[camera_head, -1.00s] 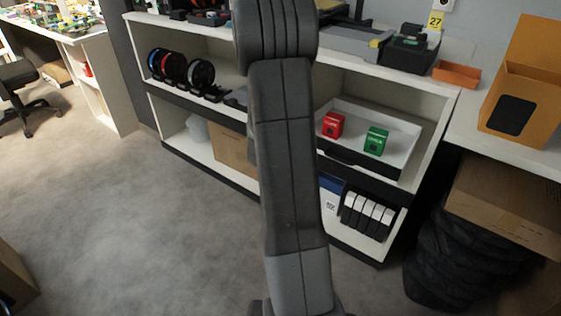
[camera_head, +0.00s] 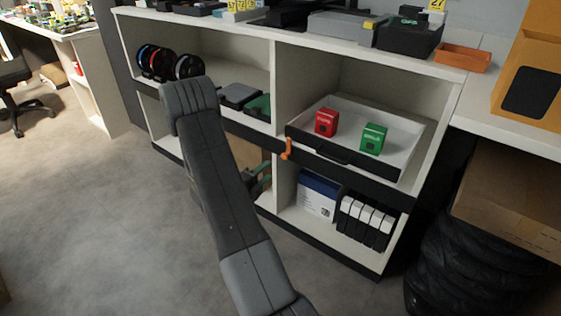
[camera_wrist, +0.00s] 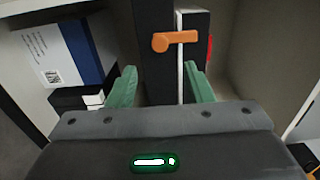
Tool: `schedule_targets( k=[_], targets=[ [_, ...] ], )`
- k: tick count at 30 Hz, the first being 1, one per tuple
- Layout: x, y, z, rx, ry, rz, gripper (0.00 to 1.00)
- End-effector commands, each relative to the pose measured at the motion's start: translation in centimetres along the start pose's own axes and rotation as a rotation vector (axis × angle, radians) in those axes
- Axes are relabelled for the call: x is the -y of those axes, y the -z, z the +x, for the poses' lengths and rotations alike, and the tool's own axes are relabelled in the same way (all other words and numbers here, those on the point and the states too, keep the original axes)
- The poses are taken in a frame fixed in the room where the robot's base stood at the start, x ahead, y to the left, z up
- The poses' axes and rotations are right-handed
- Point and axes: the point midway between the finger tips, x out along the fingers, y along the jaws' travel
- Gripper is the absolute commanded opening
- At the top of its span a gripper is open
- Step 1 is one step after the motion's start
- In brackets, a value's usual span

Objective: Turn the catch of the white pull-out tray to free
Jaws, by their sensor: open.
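The white pull-out tray (camera_head: 348,137) sits in the right bay of the shelf unit, with a dark front and handle. Its orange catch (camera_head: 287,149) is at the left end of that front, standing roughly upright. In the wrist view the catch (camera_wrist: 178,40) lies across the dark strip, just beyond my fingertips. My gripper (camera_wrist: 162,80) is open, its green fingers on either side of the catch's line, with nothing between them. In the head view my gripper (camera_head: 262,178) is below and left of the catch, partly hidden by my arm.
A red box (camera_head: 326,122) and a green box (camera_head: 373,138) stand in the tray. Below it are a blue-and-white box (camera_head: 319,194) and several black-and-white binders (camera_head: 366,221). A shelf upright (camera_head: 285,190) is close to my gripper. Open floor (camera_head: 110,220) lies at left.

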Motion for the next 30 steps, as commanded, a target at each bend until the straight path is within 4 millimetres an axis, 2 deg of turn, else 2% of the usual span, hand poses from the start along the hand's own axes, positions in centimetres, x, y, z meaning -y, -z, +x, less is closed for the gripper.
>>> schedule_targets(
  k=[1, 6, 13, 18, 27, 30],
  targets=[
    [-0.2, 0.1, 1.3, -0.004, 0.001, 0.002, 0.47],
    [-0.2, 0.1, 5.0, -0.003, 0.002, 0.002, 0.47],
    [-0.2, 0.0, 8.6, 0.0, 0.001, 0.0, 0.47],
    [-0.1, 0.0, 9.7, 0.001, -0.001, -0.002, 0.47],
    [0.0, 0.0, 9.9, 0.002, -0.001, -0.002, 0.47],
    [0.0, 0.0, 9.9, 0.002, -0.001, -0.002, 0.27]
  ],
)
